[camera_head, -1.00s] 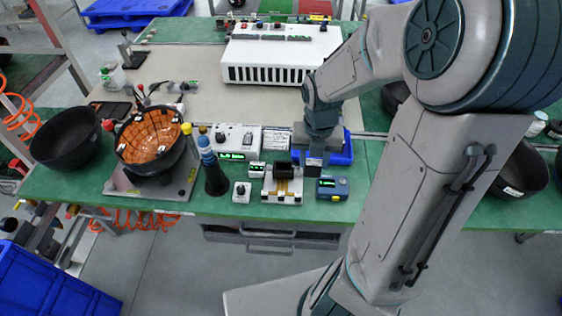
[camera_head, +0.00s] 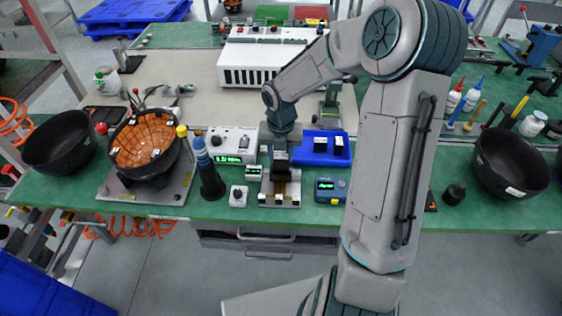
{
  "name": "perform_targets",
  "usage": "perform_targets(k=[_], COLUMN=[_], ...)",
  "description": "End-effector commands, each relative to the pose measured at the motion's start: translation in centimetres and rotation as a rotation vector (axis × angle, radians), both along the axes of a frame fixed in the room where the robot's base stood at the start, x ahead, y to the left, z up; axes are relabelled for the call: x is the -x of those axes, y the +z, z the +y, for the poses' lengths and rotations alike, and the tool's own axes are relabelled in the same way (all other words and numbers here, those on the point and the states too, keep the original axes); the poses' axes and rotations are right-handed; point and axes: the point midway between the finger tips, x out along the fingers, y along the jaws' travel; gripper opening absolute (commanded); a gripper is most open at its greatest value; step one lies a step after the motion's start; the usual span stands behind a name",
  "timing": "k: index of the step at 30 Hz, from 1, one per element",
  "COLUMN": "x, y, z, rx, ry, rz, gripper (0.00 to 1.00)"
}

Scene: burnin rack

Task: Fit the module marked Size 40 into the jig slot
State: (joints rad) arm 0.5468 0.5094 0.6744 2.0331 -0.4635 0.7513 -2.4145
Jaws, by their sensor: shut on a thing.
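My gripper (camera_head: 281,157) points down over the jig (camera_head: 279,199), a light block with a brass-coloured middle at the front of the green bench. The gripper is shut on a small dark module (camera_head: 281,169), mostly hidden by the gripper and merging with the dark parts of the jig. I cannot tell whether the module touches the slot or hangs just above it. No size mark is legible. A blue tray (camera_head: 306,157) to the right of the gripper holds two dark blocks.
A blue-grey box with a green display (camera_head: 330,191) stands close right of the jig. A white knob box (camera_head: 238,196) and dark blue-topped post (camera_head: 208,172) stand left. A white meter (camera_head: 231,144) is behind. A black bowl (camera_head: 511,163) sits far right.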

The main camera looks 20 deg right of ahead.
Motion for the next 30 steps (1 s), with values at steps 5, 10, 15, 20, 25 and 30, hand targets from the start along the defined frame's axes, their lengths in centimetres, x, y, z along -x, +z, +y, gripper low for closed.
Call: perform_targets(k=[5, 10, 15, 20, 25, 30], x=[0.1, 0.1, 0.1, 0.1, 0.1, 0.1], y=[-2.7, -3.4, -3.5, -3.7, -3.7, -3.4], z=[0.0, 0.0, 0.0, 0.0, 0.0, 0.0], rx=[0.000, 0.000, 0.000, 0.001, 0.001, 0.000], ry=[0.002, 0.001, 0.001, 0.001, 0.001, 0.001], rz=[0.004, 0.001, 0.001, 0.001, 0.001, 0.000], gripper=[0.17, 0.17, 0.17, 0.56, 0.61, 0.61])
